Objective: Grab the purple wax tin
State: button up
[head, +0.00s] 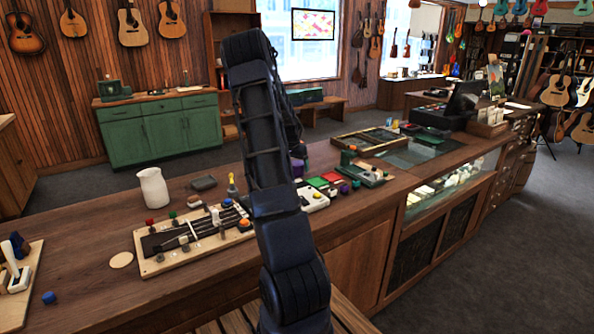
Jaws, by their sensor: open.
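A small purple object (298,169), which looks like the wax tin, is on the wooden counter just right of my arm. It is partly covered, so I cannot make out its full shape. My arm rises across the middle of the head view, bends at the top and comes down behind itself. My gripper (299,153) shows only as a dark, partly hidden shape at the arm's far end, close above the purple object in the picture. The fingers are hard to make out, and I cannot tell whether they touch it. A smaller purple piece (356,184) lies farther right.
A board with a ukulele neck (190,238) and colored knobs lies left of my arm. A white jug (153,188) and a grey box (203,183) stand behind it. A white device (313,200) and a wooden frame (368,139) are right.

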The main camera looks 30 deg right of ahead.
jog(key=shift+x, duration=1.15)
jog(key=shift+c, duration=0.4)
jog(key=c, duration=1.2)
jog(key=shift+r, duration=0.1)
